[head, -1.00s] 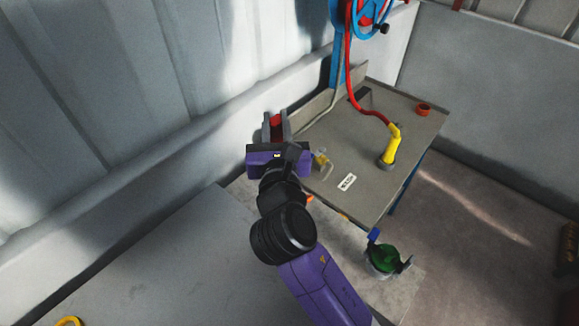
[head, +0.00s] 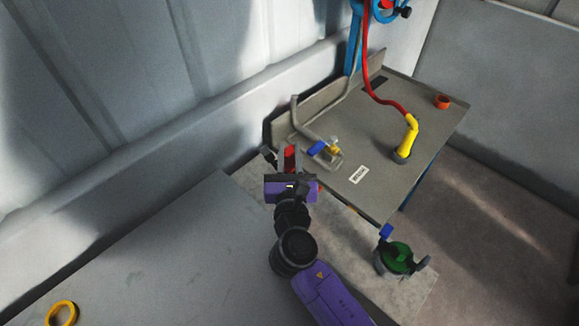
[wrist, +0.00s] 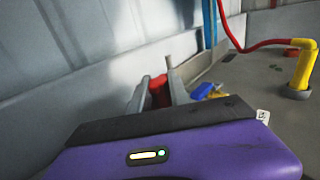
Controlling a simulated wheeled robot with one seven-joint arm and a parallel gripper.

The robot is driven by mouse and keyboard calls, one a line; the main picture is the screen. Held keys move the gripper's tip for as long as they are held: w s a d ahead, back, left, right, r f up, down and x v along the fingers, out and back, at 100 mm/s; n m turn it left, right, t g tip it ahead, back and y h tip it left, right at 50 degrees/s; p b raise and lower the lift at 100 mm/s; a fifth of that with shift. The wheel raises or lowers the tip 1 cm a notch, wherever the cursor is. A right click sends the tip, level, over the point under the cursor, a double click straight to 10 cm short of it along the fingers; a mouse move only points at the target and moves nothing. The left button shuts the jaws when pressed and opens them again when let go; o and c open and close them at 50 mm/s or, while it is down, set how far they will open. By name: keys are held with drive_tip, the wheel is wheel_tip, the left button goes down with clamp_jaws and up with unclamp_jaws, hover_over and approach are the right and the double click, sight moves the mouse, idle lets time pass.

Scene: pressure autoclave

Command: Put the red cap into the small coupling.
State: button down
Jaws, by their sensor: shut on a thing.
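My gripper (head: 288,160) is shut on the red cap (head: 290,156), above the near left edge of the grey table (head: 375,115). The wrist view also shows the red cap (wrist: 160,90) between the two grey fingers, which partly hide it. Just right of my gripper, a grey pipe (head: 304,124) leads to a valve with a blue handle (head: 317,148) and a brass fitting (head: 334,147). The cap is apart from this pipework in the head view. I cannot tell for sure which fitting is the small coupling.
A yellow nozzle (head: 407,135) on a red hose (head: 371,80) stands on the table. An orange ring (head: 442,102) lies at the far right. A green round part (head: 397,257) is at the front, and a yellow ring (head: 62,313) lies at lower left. The wall borders the left.

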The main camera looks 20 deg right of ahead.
sight(289, 164)
drive_tip(key=shift+f+b, duration=0.55)
drive_tip(key=shift+f, duration=1.65)
drive_tip(key=shift+f+b, duration=0.3)
drive_tip(key=shift+f, duration=0.05)
drive_tip(key=c, duration=1.2)
unclamp_jaws()
drive_tip(key=shift+c, duration=0.2)
drive_tip(key=shift+r, duration=0.1)
drive_tip(key=shift+r, duration=0.2)
drive_tip(key=shift+s+a+r+p, duration=0.15)
drive_tip(key=shift+s+p, duration=0.1)
drive_tip(key=shift+p, duration=0.15)
drive_tip(key=p+v, duration=0.1)
drive_tip(key=v, duration=1)
drive_tip(key=shift+s, duration=0.2)
